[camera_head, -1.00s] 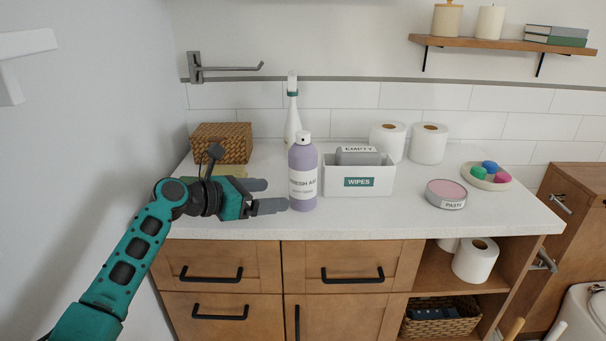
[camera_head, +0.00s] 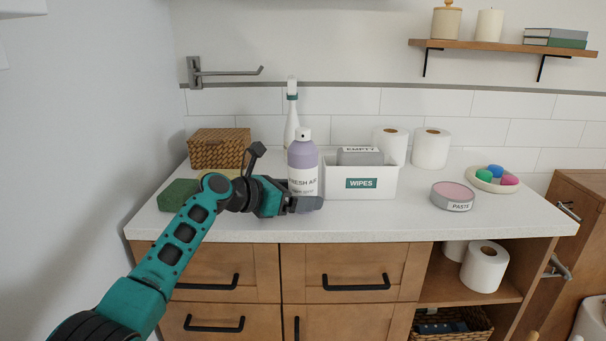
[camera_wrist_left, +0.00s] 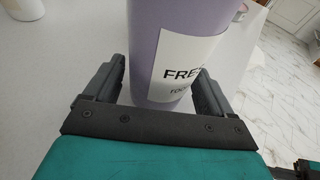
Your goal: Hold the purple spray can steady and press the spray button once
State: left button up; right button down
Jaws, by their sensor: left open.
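The purple spray can (camera_head: 303,157) stands upright on the white counter, with a white spray top (camera_head: 304,134) and a white "FRESH AIR" label. In the left wrist view the can (camera_wrist_left: 146,60) stands between the two dark fingers of my left gripper (camera_wrist_left: 160,88). The fingers are open, one on each side of the can's lower body, and gaps seem to show beside it. In the head view my left gripper (camera_head: 306,203) is low at the can's front, covering part of its base. The right gripper is not in view.
A white wipes box (camera_head: 335,188) stands close to the can's right, and a white bottle (camera_head: 291,122) behind it. A woven box (camera_head: 220,148) and a green block (camera_head: 178,195) are at the left. A paste tin (camera_head: 452,197) sits farther right.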

pick_arm(q)
jog(key=shift+c, duration=0.5)
jog(key=c, duration=0.5)
dwell(1.4)
